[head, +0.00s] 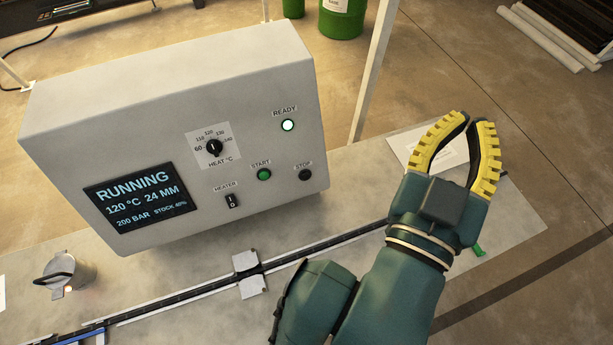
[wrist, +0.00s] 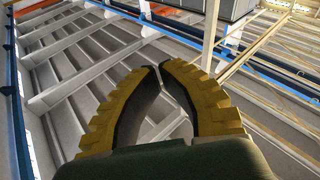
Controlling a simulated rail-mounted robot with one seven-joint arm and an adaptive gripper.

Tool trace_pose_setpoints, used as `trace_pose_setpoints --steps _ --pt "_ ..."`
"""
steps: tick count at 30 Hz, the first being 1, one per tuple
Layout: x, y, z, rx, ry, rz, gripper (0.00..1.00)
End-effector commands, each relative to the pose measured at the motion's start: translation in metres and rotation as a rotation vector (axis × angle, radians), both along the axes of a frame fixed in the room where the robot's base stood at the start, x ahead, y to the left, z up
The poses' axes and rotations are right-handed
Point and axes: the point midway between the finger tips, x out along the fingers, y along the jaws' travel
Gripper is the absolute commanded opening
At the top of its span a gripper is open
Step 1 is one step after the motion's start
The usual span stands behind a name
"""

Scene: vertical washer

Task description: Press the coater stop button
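The coater control box (head: 170,110) is a light grey cabinet on the table in the head view. Its black round stop button (head: 306,174) sits at the lower right of the front face, under the label STOP, and is unobstructed. The display (head: 130,198) reads RUNNING, 120 °C, 24 MM, 200 BAR. My gripper (head: 469,118), with yellow ribbed fingers, is to the right of the box, apart from the button, fingers pointing up in the picture. Its fingertips meet with nothing between them, as the wrist view (wrist: 160,67) also shows. The button is not identifiable there.
A green start button (head: 264,174), heater switch (head: 233,201), heat dial (head: 214,147) and lit READY lamp (head: 288,125) share the panel. A dark rail (head: 330,240) runs along the table. A metal cup (head: 72,270) stands left. A white post (head: 375,70) rises behind the box.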

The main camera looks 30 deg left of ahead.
Motion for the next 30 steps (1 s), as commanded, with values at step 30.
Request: trace_pose_setpoints --steps 30 --pt "0.026 0.161 -0.410 -1.053 0.415 0.221 0.00"
